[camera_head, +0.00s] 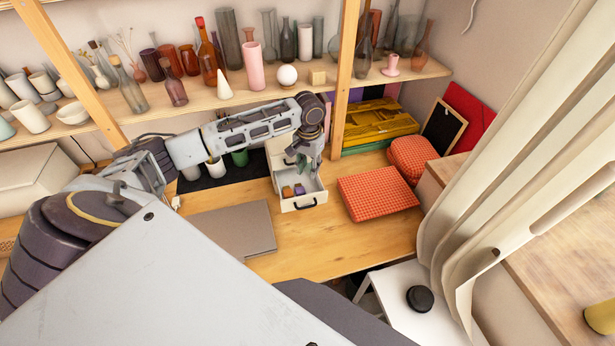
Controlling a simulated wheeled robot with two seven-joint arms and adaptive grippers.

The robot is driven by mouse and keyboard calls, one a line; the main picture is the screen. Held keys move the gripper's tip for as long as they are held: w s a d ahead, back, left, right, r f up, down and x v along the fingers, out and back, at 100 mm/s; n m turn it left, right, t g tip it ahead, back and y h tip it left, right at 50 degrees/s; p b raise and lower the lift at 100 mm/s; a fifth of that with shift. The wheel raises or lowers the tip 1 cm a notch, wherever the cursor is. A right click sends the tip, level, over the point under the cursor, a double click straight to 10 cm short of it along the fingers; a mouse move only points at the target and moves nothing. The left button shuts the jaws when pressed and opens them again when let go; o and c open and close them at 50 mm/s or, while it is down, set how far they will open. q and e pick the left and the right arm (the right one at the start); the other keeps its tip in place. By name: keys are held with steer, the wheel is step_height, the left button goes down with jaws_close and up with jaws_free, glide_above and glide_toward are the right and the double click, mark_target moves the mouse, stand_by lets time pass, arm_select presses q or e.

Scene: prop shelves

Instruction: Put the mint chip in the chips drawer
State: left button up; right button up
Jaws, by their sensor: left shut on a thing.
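My left arm reaches across from the left, and my left gripper (306,167) points down over the open white drawer (290,206). The gripper is shut on the mint chip (301,163), a small greenish thing mostly hidden by the fingers. It is held above the drawer's back part. Inside the drawer lie a purple-blue chip (299,189) and an orange-brown chip (287,191). The drawer is pulled out towards me and has a dark handle on its front. My right gripper is not in view.
A closed grey laptop (236,229) lies left of the drawer. A red checkered box (377,193) sits close on its right. A wooden shelf post (345,85) stands behind. Shelves of bottles and vases (230,40) run along the back.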

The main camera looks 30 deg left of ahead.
arm_select(q)
steer(key=shift+f, duration=0.75)
steer(key=shift+f, duration=0.45)
steer(key=shift+f+p, duration=0.35)
steer(key=shift+f, duration=1.05)
steer(key=shift+f, duration=0.1)
steer(key=shift+f, duration=0.3)
steer(key=o, duration=0.8)
steer(key=shift+c, duration=0.2)
